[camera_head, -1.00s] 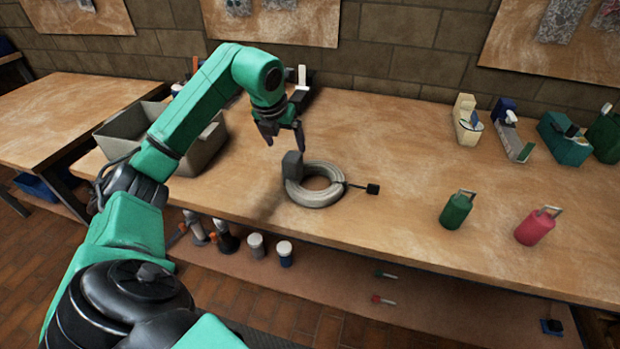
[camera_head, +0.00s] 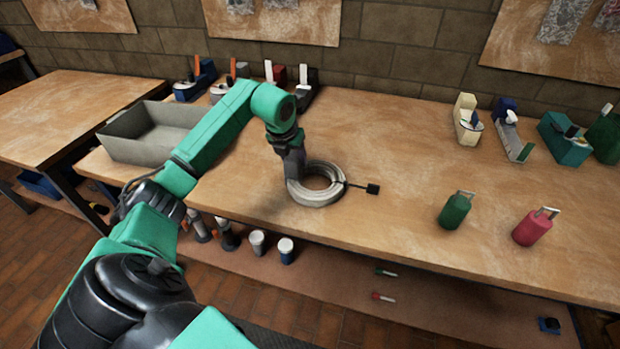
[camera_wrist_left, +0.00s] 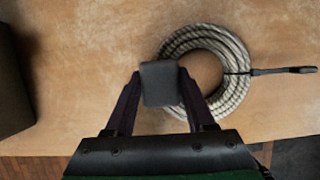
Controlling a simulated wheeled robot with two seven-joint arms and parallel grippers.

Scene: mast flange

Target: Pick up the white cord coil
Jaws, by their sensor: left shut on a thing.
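The white cord coil (camera_head: 334,172) lies flat on the wooden workbench, in the middle of the head view. A dark grey block sits at its left side, and a short lead with a dark plug (camera_head: 372,189) sticks out to the right. My left gripper (camera_head: 294,168) has come down over the block and is shut on it. In the left wrist view the block (camera_wrist_left: 159,84) is between the two fingers, and the coil (camera_wrist_left: 238,58) shows behind and to the right. My right gripper is not in view.
A grey open bin (camera_head: 125,147) stands to the left on the bench. The bench between the coil and the weights is clear.

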